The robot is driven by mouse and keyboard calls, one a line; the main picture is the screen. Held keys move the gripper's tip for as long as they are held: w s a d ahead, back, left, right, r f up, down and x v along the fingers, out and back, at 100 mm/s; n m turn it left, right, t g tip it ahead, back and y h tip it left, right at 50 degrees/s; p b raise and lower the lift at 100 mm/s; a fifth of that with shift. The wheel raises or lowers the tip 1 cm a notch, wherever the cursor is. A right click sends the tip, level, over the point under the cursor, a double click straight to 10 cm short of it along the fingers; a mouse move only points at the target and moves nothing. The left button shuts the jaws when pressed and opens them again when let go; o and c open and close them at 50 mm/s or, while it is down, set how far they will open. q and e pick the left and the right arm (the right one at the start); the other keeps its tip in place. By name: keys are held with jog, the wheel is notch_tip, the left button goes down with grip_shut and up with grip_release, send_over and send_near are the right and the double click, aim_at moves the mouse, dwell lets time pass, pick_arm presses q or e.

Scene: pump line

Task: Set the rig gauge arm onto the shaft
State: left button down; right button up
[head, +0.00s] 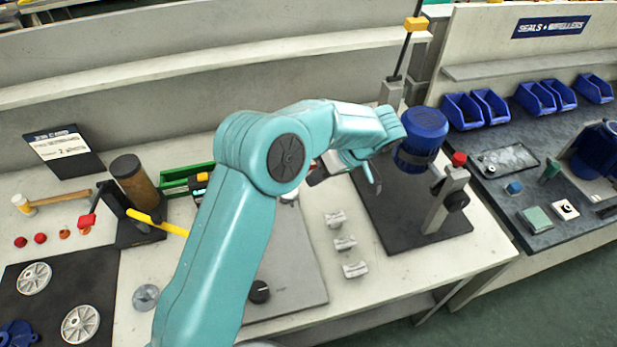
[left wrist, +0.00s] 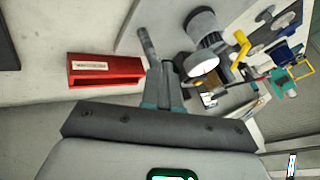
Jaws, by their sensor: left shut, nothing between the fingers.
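A test rig stands on a black base plate (head: 385,215) at the right end of the bench. On it is a blue cylindrical motor (head: 421,135), partly behind my left wrist. Beside it is a tilted grey post (head: 445,205) with a red knob and a black round part; I cannot tell whether this is the gauge arm. A thin dark rod with a yellow block (head: 414,25) rises from a grey block behind the motor. The shaft is not clearly visible. My left gripper (head: 373,182) is shut and empty, left of the motor. My right gripper is not in view.
Three small metal blocks (head: 344,243) lie left of the rig. A grey plate (head: 285,275) lies partly behind my arm. A red labelled box (left wrist: 106,72) shows in the left wrist view. Blue bins (head: 463,112) stand on the right bench.

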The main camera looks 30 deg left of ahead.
pick_arm(q)
jog(key=shift+s+a, duration=0.25)
jog(key=shift+s, duration=0.3)
jog(key=shift+s+a, duration=0.25)
jog(key=shift+s, duration=0.25)
jog(key=shift+s, duration=0.15)
